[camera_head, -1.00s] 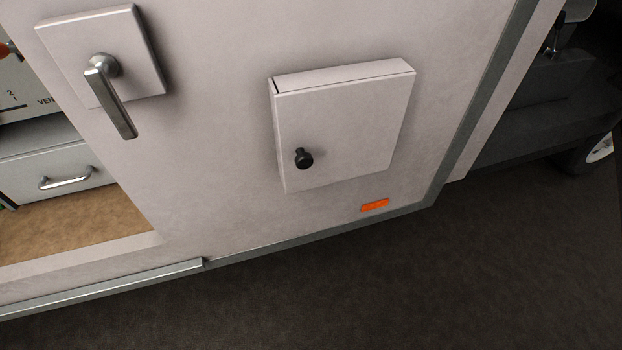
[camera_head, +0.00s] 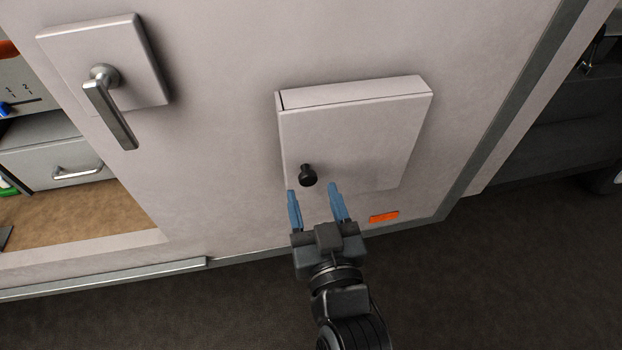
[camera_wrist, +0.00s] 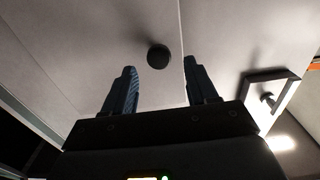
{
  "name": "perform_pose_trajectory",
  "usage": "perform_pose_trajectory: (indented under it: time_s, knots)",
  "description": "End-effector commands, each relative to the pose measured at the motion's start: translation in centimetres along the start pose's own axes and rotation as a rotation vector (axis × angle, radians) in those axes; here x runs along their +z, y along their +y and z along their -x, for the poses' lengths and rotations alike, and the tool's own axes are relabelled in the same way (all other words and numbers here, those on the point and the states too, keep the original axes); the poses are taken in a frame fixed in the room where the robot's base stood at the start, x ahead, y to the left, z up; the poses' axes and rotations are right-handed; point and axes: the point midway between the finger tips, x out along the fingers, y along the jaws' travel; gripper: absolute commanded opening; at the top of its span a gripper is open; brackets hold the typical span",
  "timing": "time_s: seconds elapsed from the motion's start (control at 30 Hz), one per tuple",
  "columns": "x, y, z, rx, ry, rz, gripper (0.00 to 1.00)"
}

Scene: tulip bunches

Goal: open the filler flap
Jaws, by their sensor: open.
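The filler flap (camera_head: 365,130) is a closed pale square panel standing out from the light vehicle wall. A small black round knob (camera_head: 308,175) sits near its lower left corner. My gripper (camera_head: 314,188) is open and empty, with its blue fingers pointing up at the flap just below the knob. In the wrist view the knob (camera_wrist: 158,57) lies beyond the fingertips, between them in the picture, and my gripper (camera_wrist: 158,70) does not touch it. The flap's edge seam runs close beside the knob there.
A metal lever handle on a square plate (camera_head: 148,60) sticks out at the upper left. An open bay with a drawer (camera_head: 62,155) lies at the far left. An orange marker (camera_head: 384,217) is below the flap. The dark floor is clear.

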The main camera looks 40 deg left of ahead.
Motion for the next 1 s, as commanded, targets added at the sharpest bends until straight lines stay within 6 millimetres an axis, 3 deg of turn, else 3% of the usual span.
perform_pose_trajectory:
  time_s: [0.23,0.63,1.0]
  knots:
    - [-0.1,0.0,-3.0,0.000,0.000,0.000,0.58]
    - [0.0,0.1,-3.6,0.001,0.000,0.000,0.57]
    - [0.0,0.1,-3.6,0.001,0.000,0.000,0.21]
